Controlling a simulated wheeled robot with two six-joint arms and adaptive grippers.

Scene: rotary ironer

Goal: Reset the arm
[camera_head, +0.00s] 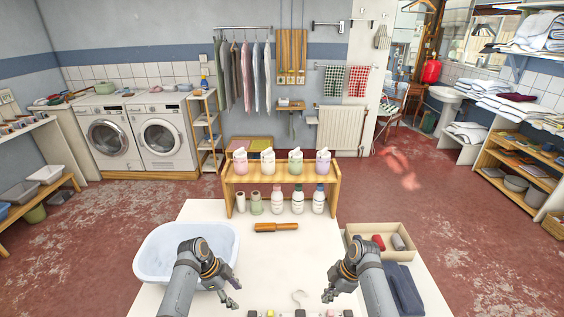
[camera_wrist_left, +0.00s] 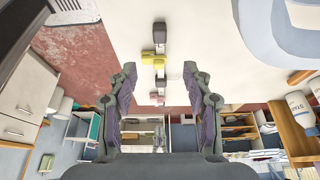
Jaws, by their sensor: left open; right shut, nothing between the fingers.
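My left gripper (camera_head: 232,296) is over the front left of the white table (camera_head: 290,255), beside the pale blue basin (camera_head: 150,262). The left wrist view shows its two fingers spread apart with nothing between them (camera_wrist_left: 162,95). My right gripper (camera_head: 329,295) is over the front right of the table, left of the dark folded cloth (camera_head: 402,288). It is shut and holds nothing. Both arms reach in from the bottom edge of the head view and stand apart from each other.
A wooden rack (camera_head: 281,186) with several bottles stands at the table's back. A wooden roller-shaped piece (camera_head: 276,227) lies before it. An open box (camera_head: 408,230) holds red and grey items.

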